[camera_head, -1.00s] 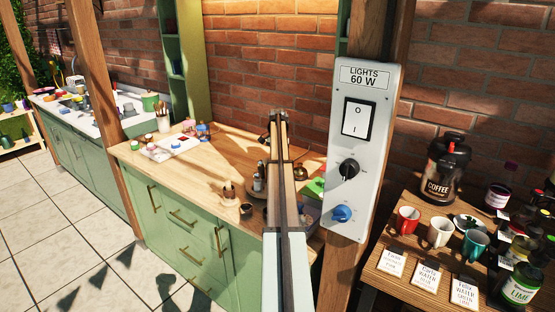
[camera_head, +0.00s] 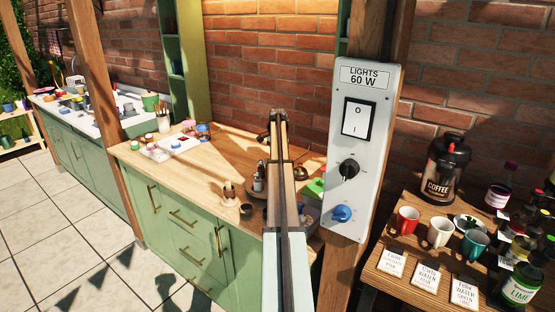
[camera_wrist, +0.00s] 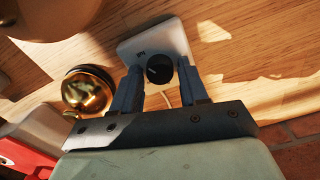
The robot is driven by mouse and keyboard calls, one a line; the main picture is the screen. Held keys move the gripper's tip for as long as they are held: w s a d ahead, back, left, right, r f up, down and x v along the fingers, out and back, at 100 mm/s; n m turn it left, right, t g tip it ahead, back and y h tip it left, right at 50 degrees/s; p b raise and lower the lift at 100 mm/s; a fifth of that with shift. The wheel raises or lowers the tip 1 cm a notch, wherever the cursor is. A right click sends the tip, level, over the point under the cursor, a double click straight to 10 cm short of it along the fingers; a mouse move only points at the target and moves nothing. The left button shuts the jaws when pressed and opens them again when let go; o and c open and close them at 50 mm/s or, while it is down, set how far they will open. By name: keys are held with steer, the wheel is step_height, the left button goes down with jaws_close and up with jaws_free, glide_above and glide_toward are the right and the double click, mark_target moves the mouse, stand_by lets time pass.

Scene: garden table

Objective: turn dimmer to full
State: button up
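A small white box (camera_wrist: 140,47) with a round black knob (camera_wrist: 159,70) lies on the wooden counter in the wrist view. The knob has a pale pointer mark. My gripper (camera_wrist: 157,82) is open, with one finger on each side of the knob; I cannot tell whether either finger touches it. In the head view, a white wall panel (camera_head: 365,110) reads "LIGHTS 60 W". It carries a rocker switch (camera_head: 359,118), a black knob (camera_head: 349,169) and a blue knob (camera_head: 341,214). My arm hides the gripper and the white box in the head view.
A brass dome (camera_wrist: 87,90) sits just left of my gripper in the wrist view, with a red object (camera_wrist: 22,158) below it. A wooden post (camera_head: 345,265) holds the panel. Mugs and jars stand on the shelf (camera_head: 420,272) at right. The counter's middle-left (camera_head: 205,165) is mostly clear.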

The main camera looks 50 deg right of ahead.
steer(key=shift+o, duration=1.2)
step_height(320, 180, up, 14)
steer(key=shift+f, duration=0.15)
